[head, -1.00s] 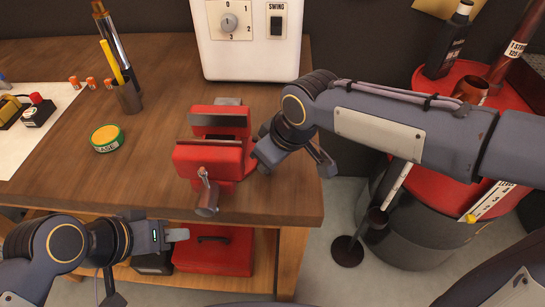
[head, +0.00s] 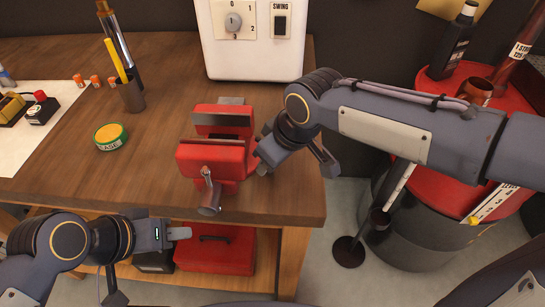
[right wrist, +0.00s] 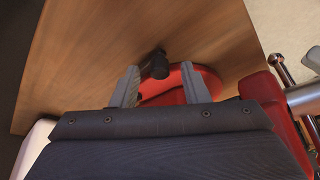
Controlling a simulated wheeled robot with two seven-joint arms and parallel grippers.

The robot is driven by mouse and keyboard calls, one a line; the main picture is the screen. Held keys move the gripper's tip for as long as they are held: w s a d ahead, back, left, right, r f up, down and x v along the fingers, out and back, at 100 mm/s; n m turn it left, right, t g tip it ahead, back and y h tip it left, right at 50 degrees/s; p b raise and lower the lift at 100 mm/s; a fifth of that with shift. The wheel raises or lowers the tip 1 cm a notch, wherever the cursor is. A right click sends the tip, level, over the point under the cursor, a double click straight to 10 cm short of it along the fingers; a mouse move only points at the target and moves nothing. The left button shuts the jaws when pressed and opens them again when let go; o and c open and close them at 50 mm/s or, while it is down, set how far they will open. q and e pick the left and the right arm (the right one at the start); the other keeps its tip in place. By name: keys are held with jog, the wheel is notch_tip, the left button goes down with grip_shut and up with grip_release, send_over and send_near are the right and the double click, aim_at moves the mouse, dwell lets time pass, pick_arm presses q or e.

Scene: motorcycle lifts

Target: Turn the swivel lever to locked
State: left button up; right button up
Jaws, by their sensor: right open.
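The red bench vise (head: 212,158) stands near the front right corner of the wooden bench. Its grey handle (head: 209,199) hangs at the front. My right gripper (head: 264,158) is at the vise's right side, with its fingers hidden in the head view. In the right wrist view its fingers (right wrist: 159,68) are apart. A short black lever (right wrist: 158,63), apparently the swivel lever, lies between the fingertips beside the red rounded base (right wrist: 205,76); I cannot tell whether they touch it. My left gripper (head: 178,234) is in front of the bench, seen edge-on.
A white machine (head: 252,55) with a dial and switch stands behind the vise. A pen cup (head: 131,96) and a round tin (head: 110,137) are to the left. A red drum (head: 470,110) stands right of the bench. A red toolbox (head: 225,250) is on the lower shelf.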

jog(key=v, duration=0.7)
jog(key=shift+r+p, duration=0.15)
jog(key=shift+p, duration=0.15)
jog(key=shift+d, duration=0.1)
